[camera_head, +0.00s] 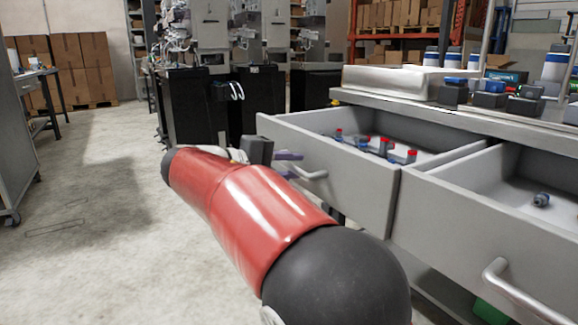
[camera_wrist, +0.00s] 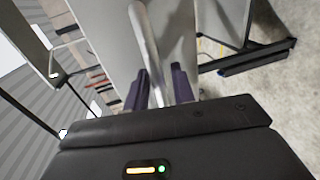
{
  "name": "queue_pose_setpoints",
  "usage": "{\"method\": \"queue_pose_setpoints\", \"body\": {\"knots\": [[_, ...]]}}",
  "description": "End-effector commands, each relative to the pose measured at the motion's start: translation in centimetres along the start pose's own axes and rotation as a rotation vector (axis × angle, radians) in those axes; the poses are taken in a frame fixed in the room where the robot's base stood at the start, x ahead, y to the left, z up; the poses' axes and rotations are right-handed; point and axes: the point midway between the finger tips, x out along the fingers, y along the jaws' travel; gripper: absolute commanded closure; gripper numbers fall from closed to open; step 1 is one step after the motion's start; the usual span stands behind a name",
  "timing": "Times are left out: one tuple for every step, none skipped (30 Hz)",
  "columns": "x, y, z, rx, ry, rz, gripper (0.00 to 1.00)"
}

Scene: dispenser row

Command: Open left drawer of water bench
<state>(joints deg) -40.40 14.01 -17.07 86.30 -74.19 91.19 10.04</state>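The left drawer (camera_head: 345,182) of the grey bench is pulled out, and its inside shows. Small red and blue parts lie in it. Its curved metal handle (camera_head: 312,174) is on the front panel. My gripper (camera_head: 291,165) is at the left end of this handle, with its purple fingers apart, one above the other. In the wrist view the handle (camera_wrist: 148,45) runs between the two fingers of my gripper (camera_wrist: 162,85). The fingers look open around the bar; whether either touches it is hard to tell. My red arm hides part of the floor before the drawer.
The right drawer (camera_head: 500,195) is also pulled out, with a small dark part (camera_head: 541,200) inside and a handle (camera_head: 520,292) in front. Bottles and small parts stand on the bench top (camera_head: 440,108). Black cabinets (camera_head: 200,105) stand behind. The floor (camera_head: 100,200) at left is clear.

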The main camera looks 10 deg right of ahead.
Motion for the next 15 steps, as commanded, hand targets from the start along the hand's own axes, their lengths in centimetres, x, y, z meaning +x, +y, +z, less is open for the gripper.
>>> {"method": "queue_pose_setpoints", "body": {"knots": [[0.0, 0.0, 0.0, 0.0, 0.0, 0.0, 0.69], [0.0, 0.0, 0.0, 0.0, 0.0, 0.0, 0.69], [0.0, 0.0, 0.0, 0.001, 0.0, 0.0, 0.69], [0.0, 0.0, 0.0, 0.001, 0.0, 0.0, 0.69], [0.0, 0.1, 0.0, 0.001, 0.0, 0.0, 0.69], [0.0, 0.1, 0.0, 0.001, 0.0, 0.001, 0.69], [0.0, 0.1, 0.0, 0.001, 0.0, 0.001, 0.69], [0.0, 0.1, 0.0, 0.001, 0.0, 0.001, 0.69], [-0.1, 0.1, 0.0, 0.001, 0.001, 0.001, 0.69], [-0.2, 0.1, 0.0, 0.001, 0.001, 0.001, 0.69], [-0.4, 0.1, 0.0, 0.001, 0.002, 0.001, 0.69], [-0.8, 0.1, -0.1, 0.001, 0.002, 0.001, 0.69], [-1.2, 0.1, -0.1, 0.0, 0.002, 0.001, 0.69], [-1.7, 0.1, -0.1, 0.0, 0.003, 0.001, 0.69], [-2.4, 0.1, -0.1, 0.0, 0.004, 0.001, 0.69]]}}
